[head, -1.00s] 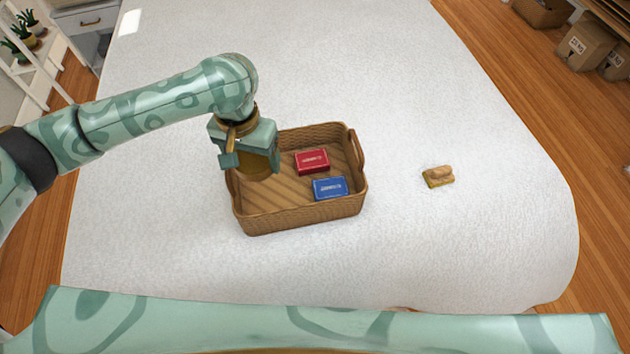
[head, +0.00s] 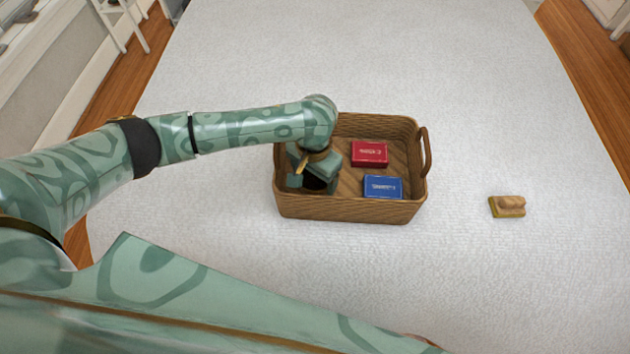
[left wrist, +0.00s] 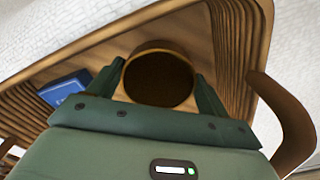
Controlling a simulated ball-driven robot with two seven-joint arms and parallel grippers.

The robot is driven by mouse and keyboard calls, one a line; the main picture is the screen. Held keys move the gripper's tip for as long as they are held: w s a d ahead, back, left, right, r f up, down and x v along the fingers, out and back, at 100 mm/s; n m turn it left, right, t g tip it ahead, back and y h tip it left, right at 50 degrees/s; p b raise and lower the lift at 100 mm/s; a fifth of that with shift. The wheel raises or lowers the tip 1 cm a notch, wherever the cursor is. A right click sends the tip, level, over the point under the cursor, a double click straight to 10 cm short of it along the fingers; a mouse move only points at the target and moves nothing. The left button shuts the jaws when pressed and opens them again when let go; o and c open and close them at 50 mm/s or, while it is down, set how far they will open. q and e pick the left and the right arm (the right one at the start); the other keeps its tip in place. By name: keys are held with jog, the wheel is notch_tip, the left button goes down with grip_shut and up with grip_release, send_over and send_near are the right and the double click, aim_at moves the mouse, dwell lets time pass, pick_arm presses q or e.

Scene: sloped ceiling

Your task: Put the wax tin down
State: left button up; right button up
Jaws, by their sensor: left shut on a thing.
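The wax tin is a round, dark brown tin, seen from above between the two fingers in the left wrist view (left wrist: 158,78). My left gripper (head: 315,180) is shut on it, inside the left part of the wicker basket (head: 350,209). In the head view the gripper hides most of the tin, whose dark top (head: 319,184) shows a little. I cannot tell whether the tin touches the basket floor. My right gripper is not in view.
A red box (head: 369,154) and a blue box (head: 383,187) lie in the basket, right of my gripper. A wooden-backed brush (head: 508,206) lies on the white table (head: 470,280) to the right.

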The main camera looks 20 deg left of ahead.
aim_at(314, 178)
pick_arm(q)
notch_tip(314, 178, down, 3)
jog(key=shift+r+b, duration=0.1)
jog(key=shift+b, duration=0.35)
jog(key=shift+r, duration=0.15)
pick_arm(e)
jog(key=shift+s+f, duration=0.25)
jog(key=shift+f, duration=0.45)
pick_arm(q)
jog(key=o, duration=1.1)
jog(key=shift+r, duration=0.25)
notch_tip(314, 178, up, 12)
jog(key=p, duration=0.6)
jog(key=shift+f+p, duration=0.25)
jog(key=shift+p, duration=0.15)
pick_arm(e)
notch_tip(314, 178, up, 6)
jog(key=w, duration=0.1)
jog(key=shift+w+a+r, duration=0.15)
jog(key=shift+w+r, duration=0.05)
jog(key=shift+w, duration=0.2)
